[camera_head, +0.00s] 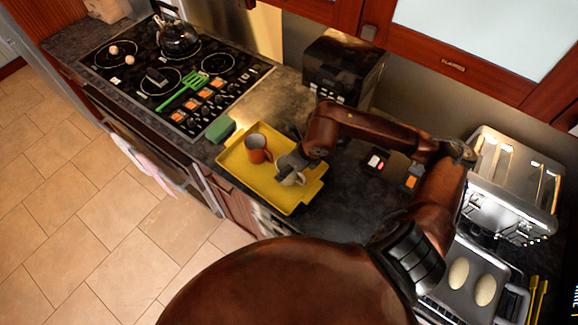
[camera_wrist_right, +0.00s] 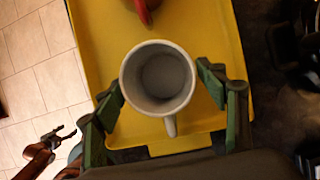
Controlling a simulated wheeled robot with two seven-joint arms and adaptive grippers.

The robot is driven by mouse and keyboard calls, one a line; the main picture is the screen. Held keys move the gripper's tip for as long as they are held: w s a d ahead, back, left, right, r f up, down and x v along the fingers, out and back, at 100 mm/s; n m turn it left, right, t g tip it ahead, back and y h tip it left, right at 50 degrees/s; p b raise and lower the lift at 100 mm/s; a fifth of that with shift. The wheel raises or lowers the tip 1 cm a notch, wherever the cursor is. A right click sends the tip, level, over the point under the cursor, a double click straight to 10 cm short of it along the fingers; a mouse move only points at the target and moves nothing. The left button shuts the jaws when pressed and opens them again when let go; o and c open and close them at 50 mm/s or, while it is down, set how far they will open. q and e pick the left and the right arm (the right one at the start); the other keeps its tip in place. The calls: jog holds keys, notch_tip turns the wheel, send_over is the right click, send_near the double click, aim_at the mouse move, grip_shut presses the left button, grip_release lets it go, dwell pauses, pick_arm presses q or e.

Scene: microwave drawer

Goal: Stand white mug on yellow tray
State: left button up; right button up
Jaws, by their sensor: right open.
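The white mug (camera_wrist_right: 158,78) is upright with its opening toward the wrist camera and its handle toward my palm. It appears to stand on the yellow tray (camera_wrist_right: 215,45), near one end. In the head view the mug (camera_head: 292,180) is partly hidden by my right gripper (camera_head: 290,163). The yellow tray (camera_head: 236,163) lies on the dark counter. In the right wrist view the fingers of my right gripper (camera_wrist_right: 165,95) are spread on both sides of the mug, with gaps. My left gripper (camera_wrist_right: 64,134) shows small at the lower left, its fingers apart.
A red mug (camera_head: 257,148) stands on the tray beside the white mug. A green sponge (camera_head: 220,129) lies by the tray's left end. The stove (camera_head: 165,80) holds a kettle (camera_head: 176,35) and a green spatula (camera_head: 181,92). A dark appliance (camera_head: 343,68) stands behind the tray.

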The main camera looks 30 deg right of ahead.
jog(key=shift+r, duration=0.4)
jog(key=v, duration=1.1)
jog(key=shift+s+r, duration=0.15)
jog(key=shift+s, duration=0.05)
